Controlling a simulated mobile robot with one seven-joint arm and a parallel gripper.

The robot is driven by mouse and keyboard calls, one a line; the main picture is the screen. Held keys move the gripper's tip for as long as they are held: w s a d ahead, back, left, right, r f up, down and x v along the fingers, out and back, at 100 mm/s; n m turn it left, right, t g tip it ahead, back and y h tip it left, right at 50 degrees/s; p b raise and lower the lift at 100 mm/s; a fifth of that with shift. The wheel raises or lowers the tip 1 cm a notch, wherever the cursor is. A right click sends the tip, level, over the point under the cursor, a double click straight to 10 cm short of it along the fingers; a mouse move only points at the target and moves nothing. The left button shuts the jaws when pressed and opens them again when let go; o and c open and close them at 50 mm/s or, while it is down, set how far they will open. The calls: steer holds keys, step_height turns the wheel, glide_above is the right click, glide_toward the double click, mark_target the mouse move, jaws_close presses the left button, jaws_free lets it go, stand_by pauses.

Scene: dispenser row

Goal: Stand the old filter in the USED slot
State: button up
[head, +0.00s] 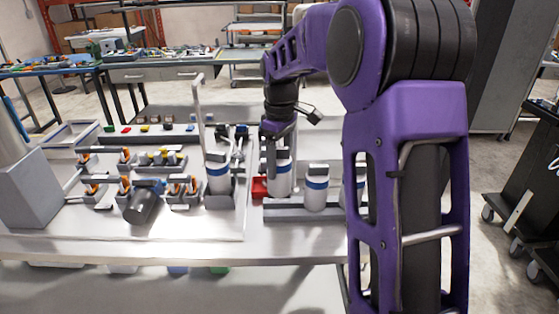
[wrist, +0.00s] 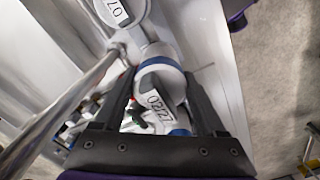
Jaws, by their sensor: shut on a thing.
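My gripper (head: 279,142) points down in the head view and is shut on a white filter (head: 281,180) with a blue band. In the wrist view the held filter (wrist: 163,84) sits between the two fingers (wrist: 158,105), and its top reads 02/27. Its lower end is at the left end of a low grey rack (head: 292,212); I cannot tell whether it rests in a slot or hangs just above. A similar filter (head: 316,194) stands upright to its right. Another filter (head: 218,179) stands left, by the metal post. No USED lettering is readable.
A tall metal post (head: 199,115) stands left. A dark cylinder (head: 142,207) lies among small fittings. My arm hides the rack's right end. The bench front (head: 180,249) is clear.

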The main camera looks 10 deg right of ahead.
mark_target(280, 178)
stand_by(0.4)
steer(key=shift+f+b, duration=1.45)
steer(key=shift+f, duration=1.1)
steer(key=o, duration=1.6)
steer(key=shift+r, duration=0.1)
step_height(280, 178, up, 18)
steer(key=p, duration=0.3)
steer(key=shift+f, duration=0.25)
